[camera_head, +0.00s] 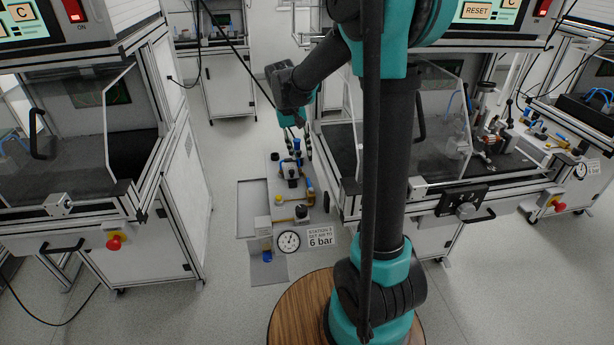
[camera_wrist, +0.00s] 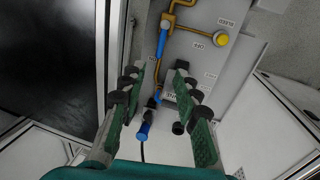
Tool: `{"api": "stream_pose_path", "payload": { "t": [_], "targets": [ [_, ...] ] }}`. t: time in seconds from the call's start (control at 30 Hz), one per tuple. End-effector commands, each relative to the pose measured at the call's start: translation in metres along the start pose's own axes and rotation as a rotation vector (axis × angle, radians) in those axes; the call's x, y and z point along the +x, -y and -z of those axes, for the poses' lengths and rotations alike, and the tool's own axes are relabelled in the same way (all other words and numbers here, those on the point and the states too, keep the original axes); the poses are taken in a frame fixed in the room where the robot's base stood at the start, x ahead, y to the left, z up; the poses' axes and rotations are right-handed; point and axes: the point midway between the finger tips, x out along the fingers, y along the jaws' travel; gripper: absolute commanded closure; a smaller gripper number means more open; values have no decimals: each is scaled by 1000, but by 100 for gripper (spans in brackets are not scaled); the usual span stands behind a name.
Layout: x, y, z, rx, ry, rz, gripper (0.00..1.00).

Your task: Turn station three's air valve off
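Station three's air panel (camera_head: 284,213) is a grey plate between two benches in the head view, beside a sign (camera_head: 321,238) reading "STATION 3 SET AIR TO 6 bar". In the wrist view, a long blue lever (camera_wrist: 162,42) lies roughly along a brass pipe, just beyond my fingertips. It looks like a valve handle. A second, blue-ended part (camera_wrist: 143,130) shows between my fingers, nearer the camera. My gripper (camera_wrist: 158,74) is open, with green fingers on either side and nothing clearly held. In the head view my gripper (camera_head: 300,139) is over the panel's far end, partly hiding it.
A round gauge (camera_head: 288,241) stands at the panel's near end; its reading is too small to tell. A yellow knob (camera_wrist: 221,40) sits on the pipework right of the lever. Benches (camera_head: 178,190) flank the panel closely. Pale floor (camera_head: 222,150) is clear left of it.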

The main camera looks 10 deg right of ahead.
Motion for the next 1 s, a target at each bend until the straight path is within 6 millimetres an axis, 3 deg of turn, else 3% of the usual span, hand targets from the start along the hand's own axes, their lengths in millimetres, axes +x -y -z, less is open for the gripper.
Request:
{"api": "stream_pose_path", "payload": {
  "t": [0.3,0.5,0.7,1.0],
  "targets": [
    [64,0,0,1,0,0,68],
    [95,0,0,0,0,0,68],
    [112,0,0,0,-1,0,68],
    [114,0,0,0,-1,0,68]
  ]
}}
